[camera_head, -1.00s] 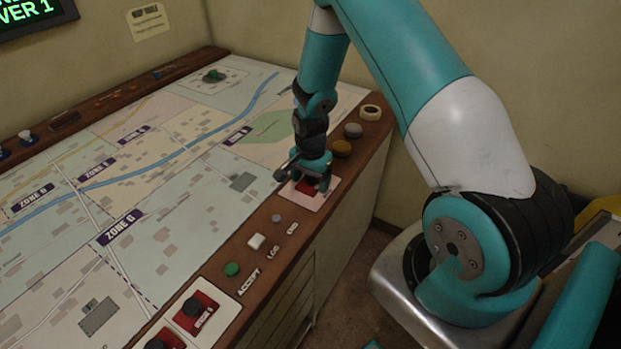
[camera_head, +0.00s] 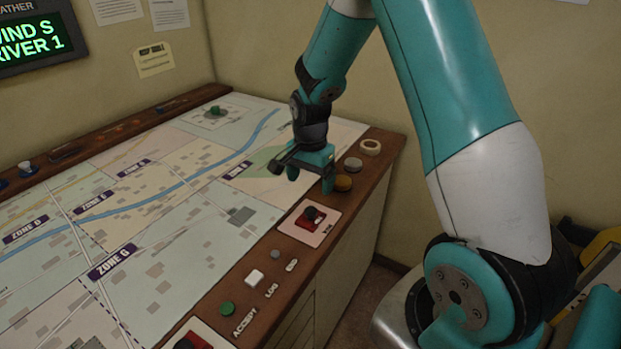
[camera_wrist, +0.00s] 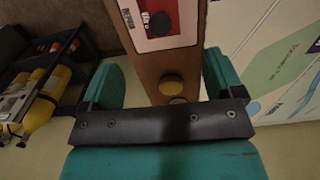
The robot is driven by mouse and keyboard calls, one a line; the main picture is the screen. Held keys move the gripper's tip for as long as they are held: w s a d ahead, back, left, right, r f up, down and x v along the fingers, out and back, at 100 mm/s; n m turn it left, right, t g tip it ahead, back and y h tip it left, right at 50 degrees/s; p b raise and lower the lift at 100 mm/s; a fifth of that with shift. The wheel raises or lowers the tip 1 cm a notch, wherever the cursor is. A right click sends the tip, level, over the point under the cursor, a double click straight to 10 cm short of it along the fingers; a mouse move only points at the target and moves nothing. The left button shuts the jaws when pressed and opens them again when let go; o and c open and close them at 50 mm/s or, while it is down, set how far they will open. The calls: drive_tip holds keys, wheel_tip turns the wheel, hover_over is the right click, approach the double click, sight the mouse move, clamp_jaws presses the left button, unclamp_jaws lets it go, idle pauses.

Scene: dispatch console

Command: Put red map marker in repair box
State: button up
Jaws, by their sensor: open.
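My gripper (camera_head: 311,180) is open and empty, raised above the wooden right edge of the console, just beyond a red switch plate (camera_head: 304,224). In the wrist view its two teal fingers (camera_wrist: 163,80) stand apart with the wooden edge and an amber button between them. The red plate carries a dark knob (camera_head: 312,213), which also shows in the wrist view (camera_wrist: 160,23). I cannot make out a red map marker on the map.
The map table (camera_head: 150,240) lies left, with a green piece (camera_head: 215,111) at the back. An amber button (camera_head: 343,182) and a tape roll (camera_head: 370,147) sit on the wooden edge. A dark rack with yellow cylinders (camera_wrist: 45,98) stands left in the wrist view.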

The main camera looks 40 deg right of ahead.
drive_tip(key=s+a+r+n+y, duration=0.1)
drive_tip(key=s+a+r+n, duration=0.2)
drive_tip(key=a+r+n, duration=0.3)
drive_tip(key=s+a+r+n+y, duration=0.1)
drive_tip(key=s+a+r+n, duration=0.3)
drive_tip(key=a, duration=0.3)
drive_tip(key=s+a+r+n+y, duration=0.1)
drive_tip(key=s+a+r+n, duration=0.2)
drive_tip(key=s+a+n, duration=0.2)
drive_tip(key=s+a+r+n+y, duration=0.1)
drive_tip(key=s+a+r+n, duration=0.3)
drive_tip(key=s, duration=0.7)
drive_tip(key=shift+a+r+n, duration=0.3)
drive_tip(key=shift+a+n, duration=0.1)
drive_tip(key=shift+n, duration=0.7)
